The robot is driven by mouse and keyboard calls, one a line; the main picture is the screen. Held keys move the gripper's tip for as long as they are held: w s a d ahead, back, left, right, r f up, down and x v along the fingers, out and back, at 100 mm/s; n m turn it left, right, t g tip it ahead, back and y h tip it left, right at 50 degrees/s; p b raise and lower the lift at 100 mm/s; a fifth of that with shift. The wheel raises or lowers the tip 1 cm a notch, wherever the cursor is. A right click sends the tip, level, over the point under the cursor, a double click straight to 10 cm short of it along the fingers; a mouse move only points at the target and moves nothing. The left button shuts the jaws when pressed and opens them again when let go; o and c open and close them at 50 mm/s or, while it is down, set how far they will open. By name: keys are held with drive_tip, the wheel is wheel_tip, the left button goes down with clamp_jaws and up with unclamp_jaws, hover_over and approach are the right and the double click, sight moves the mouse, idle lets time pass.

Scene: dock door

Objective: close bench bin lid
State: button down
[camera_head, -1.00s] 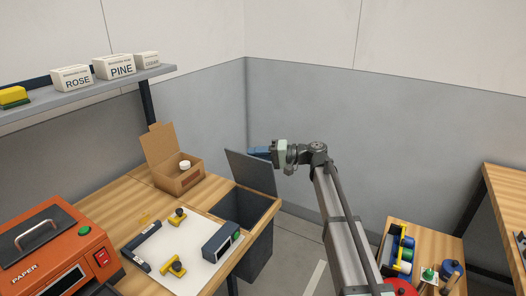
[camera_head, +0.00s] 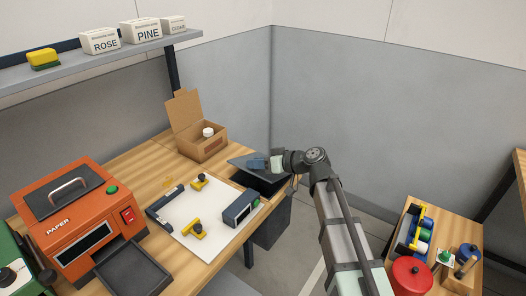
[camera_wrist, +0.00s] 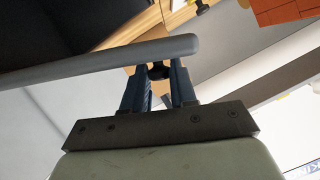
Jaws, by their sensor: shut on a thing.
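The dark grey bench bin (camera_head: 272,222) is set at the right end of the wooden bench. Its lid (camera_head: 239,159) is hinged on the bin's left side and is tilted low over the opening, with a dark gap still showing beneath its right side. My gripper (camera_head: 259,163), with blue fingers, is at the lid's right part and is shut on the lid. In the wrist view, the lid's grey rounded edge (camera_wrist: 130,54) crosses the blue fingertips (camera_wrist: 160,76); the exact contact is partly hidden.
An open cardboard box (camera_head: 202,148) stands behind the lid. A white board (camera_head: 213,218) with yellow clamps and a dark device (camera_head: 240,207) lies in front. An orange machine (camera_head: 80,225) is at left. A side table (camera_head: 420,235) stands right.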

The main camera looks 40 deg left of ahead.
sight(255, 174)
drive_tip(key=shift+n+t, duration=0.6)
drive_tip(key=shift+n, duration=0.3)
drive_tip(key=shift+s+f, duration=0.3)
drive_tip(key=shift+f, duration=0.3)
drive_tip(key=shift+s+f, duration=0.25)
drive_tip(key=shift+f, duration=0.4)
drive_tip(key=shift+s+f, duration=0.3)
drive_tip(key=shift+f, duration=0.3)
drive_tip(key=c, duration=0.9)
unclamp_jaws()
drive_tip(key=v, duration=1.3)
drive_tip(key=shift+d+r, duration=0.25)
drive_tip(key=shift+d, duration=0.1)
